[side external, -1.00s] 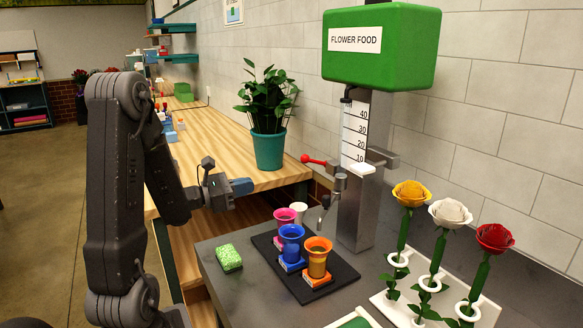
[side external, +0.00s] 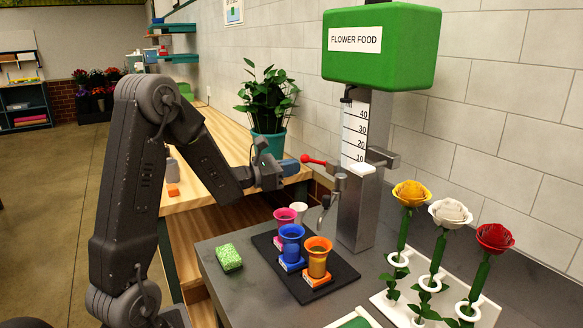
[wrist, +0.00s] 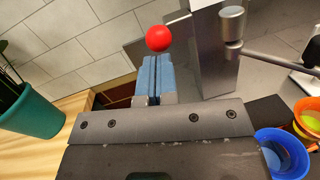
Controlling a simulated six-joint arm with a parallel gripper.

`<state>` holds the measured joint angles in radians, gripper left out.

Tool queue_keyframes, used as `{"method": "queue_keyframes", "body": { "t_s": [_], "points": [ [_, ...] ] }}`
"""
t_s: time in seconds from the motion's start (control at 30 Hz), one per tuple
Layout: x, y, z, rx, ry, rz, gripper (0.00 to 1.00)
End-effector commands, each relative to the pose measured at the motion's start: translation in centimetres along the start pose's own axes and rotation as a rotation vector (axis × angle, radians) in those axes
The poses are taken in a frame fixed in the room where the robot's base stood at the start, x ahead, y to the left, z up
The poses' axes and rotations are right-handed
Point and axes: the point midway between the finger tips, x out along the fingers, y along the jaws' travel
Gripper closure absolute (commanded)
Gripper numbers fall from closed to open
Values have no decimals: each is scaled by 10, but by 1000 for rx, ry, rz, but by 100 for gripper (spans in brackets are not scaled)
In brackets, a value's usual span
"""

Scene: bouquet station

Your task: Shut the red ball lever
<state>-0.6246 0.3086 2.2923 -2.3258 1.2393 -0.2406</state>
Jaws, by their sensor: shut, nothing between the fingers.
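The red ball lever (side external: 313,160) sticks out to the left from the flower food dispenser (side external: 358,215), its red ball at the free end. In the wrist view the red ball (wrist: 158,38) shows just beyond my fingertips. My gripper (side external: 296,167) is shut and empty, its blue fingers pressed together. It is just left of the ball in the side view and very close to it. I cannot tell whether they touch. In the wrist view the closed blue fingers (wrist: 153,78) point at the ball.
A potted plant (side external: 268,148) stands behind my gripper. Blue (side external: 291,250), orange (side external: 318,262) and pink (side external: 285,217) vases stand on a dark tray (side external: 335,275) below the spout. A green sponge (side external: 228,258) lies at left. Yellow, white and red roses stand at right.

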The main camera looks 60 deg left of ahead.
Motion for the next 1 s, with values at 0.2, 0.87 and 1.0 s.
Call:
{"method": "queue_keyframes", "body": {
  "t_s": [0.2,0.87,1.0],
  "points": [
    [1,0,2,0,0,0,100],
    [3,2,10,-9,75,-10,100],
    [4,2,14,-11,101,-14,100]
  ]
}}
